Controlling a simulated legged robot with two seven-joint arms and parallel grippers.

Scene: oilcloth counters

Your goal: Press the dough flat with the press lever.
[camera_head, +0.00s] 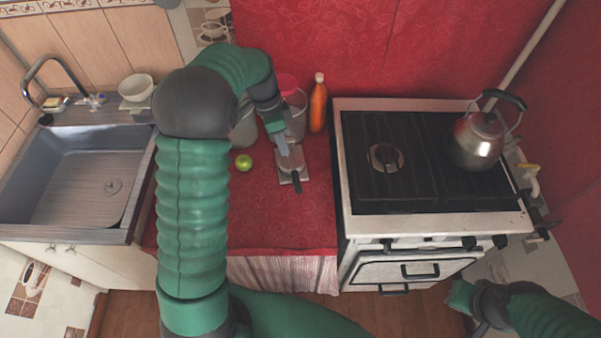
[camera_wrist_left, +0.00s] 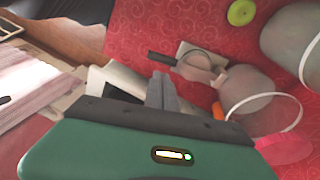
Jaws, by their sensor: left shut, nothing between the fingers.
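The press (camera_head: 287,177) is a small grey metal plate on the red counter, with a round part on it and a dark lever (camera_head: 297,186) pointing toward the front. It also shows in the left wrist view, with its pale base (camera_wrist_left: 186,49) and black lever handle (camera_wrist_left: 161,58). My left gripper (camera_head: 283,148) is over the back part of the press, shut and empty. In the wrist view its fingertips (camera_wrist_left: 161,77) are near the handle; I cannot tell whether they touch. I cannot make out the dough. My right gripper (camera_head: 470,303) is low at the right, its jaws unclear.
The stove (camera_head: 342,150) with a kettle (camera_head: 478,142) is right; the sink (camera_head: 75,180) is left. The front counter is clear.

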